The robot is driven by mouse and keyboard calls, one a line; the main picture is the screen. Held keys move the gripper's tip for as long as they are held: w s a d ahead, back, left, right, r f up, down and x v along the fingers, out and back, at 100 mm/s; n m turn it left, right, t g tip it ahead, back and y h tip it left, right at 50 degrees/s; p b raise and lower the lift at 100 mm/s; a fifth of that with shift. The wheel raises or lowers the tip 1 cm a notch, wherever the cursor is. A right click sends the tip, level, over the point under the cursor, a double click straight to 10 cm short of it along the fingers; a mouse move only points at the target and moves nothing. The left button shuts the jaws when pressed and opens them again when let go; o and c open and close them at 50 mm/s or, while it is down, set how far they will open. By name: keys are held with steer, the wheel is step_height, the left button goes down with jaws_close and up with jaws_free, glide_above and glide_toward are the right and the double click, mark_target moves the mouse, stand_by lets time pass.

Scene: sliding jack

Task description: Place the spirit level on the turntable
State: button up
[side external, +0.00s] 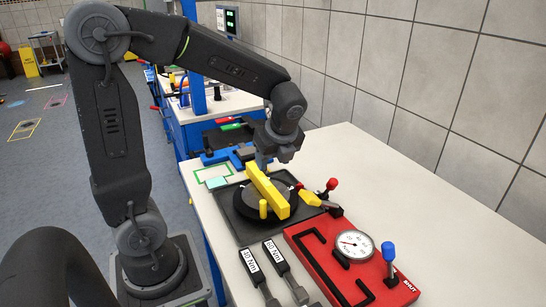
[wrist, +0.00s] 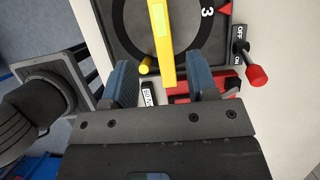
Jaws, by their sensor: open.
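The spirit level is a long yellow bar (side external: 267,191). It lies across the round disc of the turntable (side external: 236,209), a dark square plate with a black ring and a short yellow peg. In the wrist view the level (wrist: 162,40) runs up from between my fingers, over the turntable's ring (wrist: 118,22). My gripper (side external: 264,163) is at the far end of the level in the side view. In the wrist view my gripper (wrist: 163,75) is open, with a finger on each side of the level and gaps between. Whether the level rests fully flat is hard to tell.
A red panel (side external: 315,256) with a round gauge and blue-knobbed lever stands in front of the turntable. A red-knobbed ON/OFF switch (wrist: 248,62) is beside it. Two labelled torque tools (side external: 275,262) lie nearby. The right side of the table is clear up to the tiled wall.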

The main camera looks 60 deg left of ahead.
steer(key=s+d+r+n+t+h, duration=0.4)
steer(key=s+d+n, duration=0.6)
steer(key=n, duration=0.8)
steer(key=shift+s+d+r+t+h, duration=0.35)
steer(key=shift+d+r+t, duration=0.45)
steer(key=shift+d+r, duration=0.25)
